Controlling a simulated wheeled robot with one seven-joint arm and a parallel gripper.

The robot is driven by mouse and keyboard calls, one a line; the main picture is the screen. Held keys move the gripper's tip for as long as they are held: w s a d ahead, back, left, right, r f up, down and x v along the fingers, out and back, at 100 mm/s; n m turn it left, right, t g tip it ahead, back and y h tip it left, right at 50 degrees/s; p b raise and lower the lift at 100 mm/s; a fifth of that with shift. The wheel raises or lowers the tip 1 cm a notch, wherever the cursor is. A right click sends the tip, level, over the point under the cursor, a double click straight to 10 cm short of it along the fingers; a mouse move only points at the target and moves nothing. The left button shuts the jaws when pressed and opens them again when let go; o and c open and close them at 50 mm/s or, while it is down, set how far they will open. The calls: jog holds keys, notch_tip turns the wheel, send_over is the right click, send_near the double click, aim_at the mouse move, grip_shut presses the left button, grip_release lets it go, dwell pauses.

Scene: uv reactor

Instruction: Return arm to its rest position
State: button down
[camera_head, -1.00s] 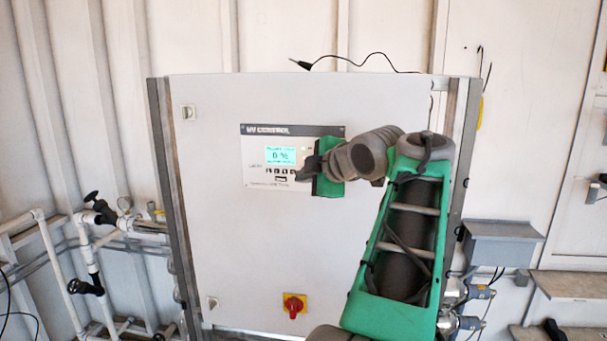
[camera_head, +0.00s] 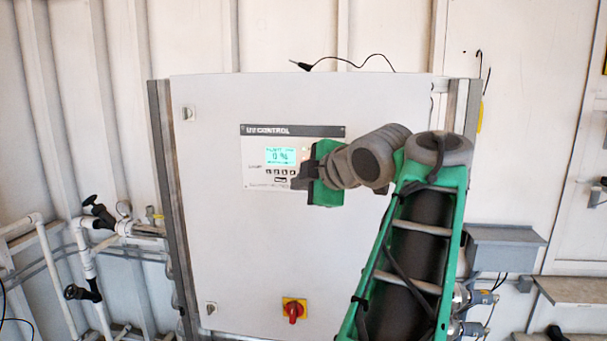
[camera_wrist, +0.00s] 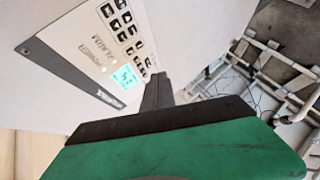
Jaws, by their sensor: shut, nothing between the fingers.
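My gripper (camera_head: 302,178) is in front of the lower right part of the UV control panel (camera_head: 262,184) in the head view. It is shut and empty; its dark fingers also show in the wrist view (camera_wrist: 157,88), below the tilted panel (camera_wrist: 84,58). The panel has a lit turquoise display (camera_head: 281,156) and a row of small black keys. My gripper hides part of the panel's right side. I cannot tell how far the fingertips stand from the panel face. My green and grey arm reaches up from the lower right.
A large light grey cabinet (camera_head: 230,250) carries the panel and a red rotary switch on a yellow plate (camera_head: 293,310). White pipes with black valves (camera_head: 85,260) run at left. A grey box (camera_head: 503,248) and shelves (camera_head: 570,290) are at right.

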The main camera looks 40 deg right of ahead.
dwell(0.3)
jog(key=w+a+f+m+g+y, duration=0.1)
jog(key=w+a+f+m+g, duration=0.15)
jog(key=a+f, duration=0.7)
jog(key=w+a+f+m+g+y, duration=0.15)
jog(key=a+f+m, duration=0.25)
jog(key=a+f, duration=0.5)
jog(key=s+a+f+m+g, duration=0.2)
jog(key=s+a+f, duration=0.3)
jog(key=f, duration=0.3)
jog(key=s+a+f+m+g, duration=0.2)
jog(key=s+a+f, duration=0.4)
jog(key=f, duration=0.3)
jog(key=shift+s+a+f+m+g, duration=0.2)
jog(key=shift+s+f+m+g, duration=0.15)
jog(key=shift+s+m, duration=0.25)
